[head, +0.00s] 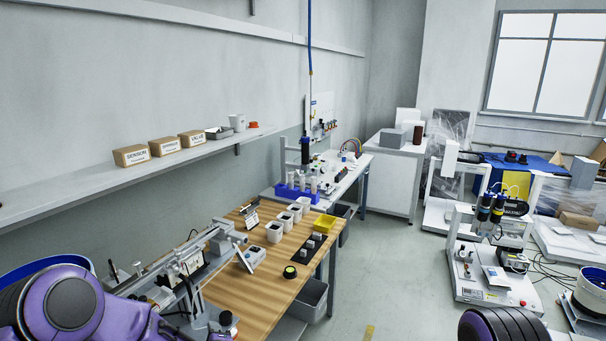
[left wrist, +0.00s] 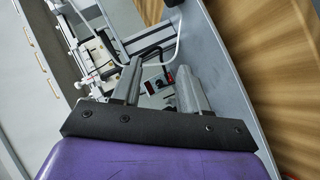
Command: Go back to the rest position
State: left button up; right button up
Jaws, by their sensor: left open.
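My left gripper (left wrist: 160,82) shows in the left wrist view with its two grey fingers apart and nothing between them. It is over a bench fixture with metal rails (left wrist: 98,52) and a small dark box with a red display (left wrist: 158,84). Whether the fingers touch anything there cannot be told. In the head view my purple left arm is at the lower left, and its fingers cannot be made out. A dark part of my right arm shows at the bottom right; the right gripper is out of the frame.
A wooden bench (head: 262,295) holds white cups (head: 274,232), a yellow bin (head: 324,224) and a dark strip of blocks (head: 309,248). The rail fixture (head: 172,262) stands at its left. A wall shelf (head: 120,175) carries boxes. A gantry machine (head: 494,250) stands right. Floor between is clear.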

pick_arm(q)
jog(key=s+a+f+m+g+h+b, duration=0.1)
jog(key=s+f+m+g+h+b, duration=0.25)
jog(key=s+f+m, duration=0.95)
jog(key=s+a+f+g+b, duration=0.1)
jog(key=s+a+f, duration=0.1)
jog(key=s, duration=0.6)
jog(key=s+a+f+n+g, duration=0.1)
jog(key=s+f, duration=0.3)
jog(key=s, duration=0.4)
jog(key=s+a+f+g+b, duration=0.1)
jog(key=s+a+f+g, duration=0.2)
jog(key=s, duration=0.5)
jog(key=shift+s+a+f+n+y+b, duration=0.2)
jog(key=shift+a+f+n+y+b, duration=0.15)
jog(key=shift+f, duration=0.25)
jog(key=shift+d, duration=0.1)
jog(key=shift+c, duration=0.3)
